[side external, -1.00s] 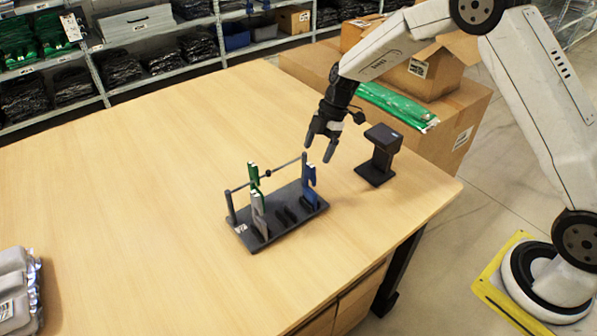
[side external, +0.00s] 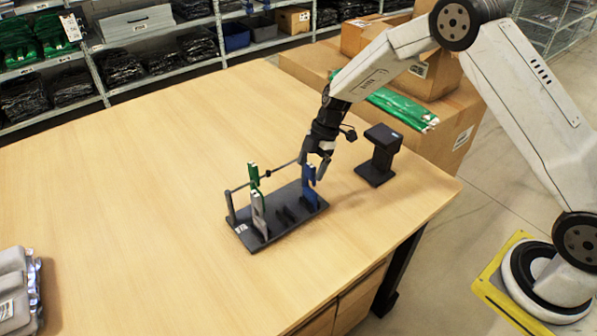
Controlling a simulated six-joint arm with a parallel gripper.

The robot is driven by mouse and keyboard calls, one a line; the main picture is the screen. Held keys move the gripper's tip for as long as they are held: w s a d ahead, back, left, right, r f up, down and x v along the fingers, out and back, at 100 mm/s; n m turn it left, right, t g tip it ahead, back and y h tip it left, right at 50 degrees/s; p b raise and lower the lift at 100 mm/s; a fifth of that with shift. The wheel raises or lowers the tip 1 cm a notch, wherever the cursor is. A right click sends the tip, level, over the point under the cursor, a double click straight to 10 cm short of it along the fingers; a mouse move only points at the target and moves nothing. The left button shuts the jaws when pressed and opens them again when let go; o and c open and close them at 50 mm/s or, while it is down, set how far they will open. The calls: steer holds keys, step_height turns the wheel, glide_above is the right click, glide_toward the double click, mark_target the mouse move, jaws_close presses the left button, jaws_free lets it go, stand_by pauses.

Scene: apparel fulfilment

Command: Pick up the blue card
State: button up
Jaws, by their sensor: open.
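The blue card (side external: 309,188) stands upright at the right end of a dark rack (side external: 256,244) on the table. My gripper (side external: 315,172) is open and points down at the top of the blue card. Its fingers overlap the card's upper part in this view, and I cannot tell whether they touch it. A green card (side external: 254,176) and a grey-white card (side external: 259,214) stand upright at the rack's left side.
A thin bar on posts (side external: 232,207) runs along the rack's back, close to my gripper. A black stand (side external: 382,155) is just to the right. Grey packages (side external: 18,290) lie at the table's left front. The table's left and middle are clear.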

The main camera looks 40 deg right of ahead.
mark_target(310, 187)
steer(key=shift+x, duration=1.35)
jaws_close()
